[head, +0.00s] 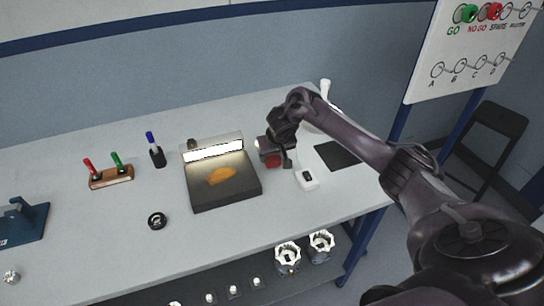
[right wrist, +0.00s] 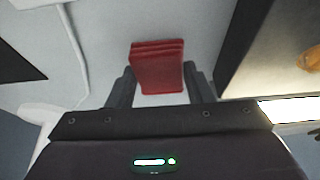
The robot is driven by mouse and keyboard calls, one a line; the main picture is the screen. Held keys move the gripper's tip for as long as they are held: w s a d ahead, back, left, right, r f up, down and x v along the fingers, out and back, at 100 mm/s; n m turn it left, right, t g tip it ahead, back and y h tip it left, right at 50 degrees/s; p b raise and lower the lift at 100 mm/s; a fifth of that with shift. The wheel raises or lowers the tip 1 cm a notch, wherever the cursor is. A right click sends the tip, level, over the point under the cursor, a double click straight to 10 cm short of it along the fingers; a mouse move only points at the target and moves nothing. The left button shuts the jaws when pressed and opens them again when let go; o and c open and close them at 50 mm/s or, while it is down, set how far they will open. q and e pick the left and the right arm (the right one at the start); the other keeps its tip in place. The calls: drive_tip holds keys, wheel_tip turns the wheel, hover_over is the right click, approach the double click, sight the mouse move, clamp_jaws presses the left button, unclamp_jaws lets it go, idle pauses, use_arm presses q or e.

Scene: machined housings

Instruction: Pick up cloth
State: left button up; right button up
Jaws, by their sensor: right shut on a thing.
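The red folded cloth (right wrist: 157,66) stands between the two fingers of my right gripper (right wrist: 158,80) in the right wrist view. In the head view the cloth (head: 273,161) shows as a small red patch under the right gripper (head: 276,158), just right of the lit inspection box. The right gripper is shut on the cloth. I cannot tell whether the cloth still touches the table. My left gripper is not in view.
A dark box (head: 226,194) with a lit strip and an orange piece (head: 221,175) stands left of the gripper. A white device (head: 307,180) and a dark mat (head: 337,155) are to the right. A marker stand (head: 110,178) and black ring (head: 157,220) are further left.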

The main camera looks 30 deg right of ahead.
wheel_tip(320, 180, up, 8)
drive_tip(key=shift+w+f, duration=0.1)
drive_tip(key=shift+f, duration=0.05)
wheel_tip(320, 180, up, 12)
drive_tip(key=p, duration=0.8)
hover_over(272, 157)
drive_tip(key=shift+f, duration=0.2)
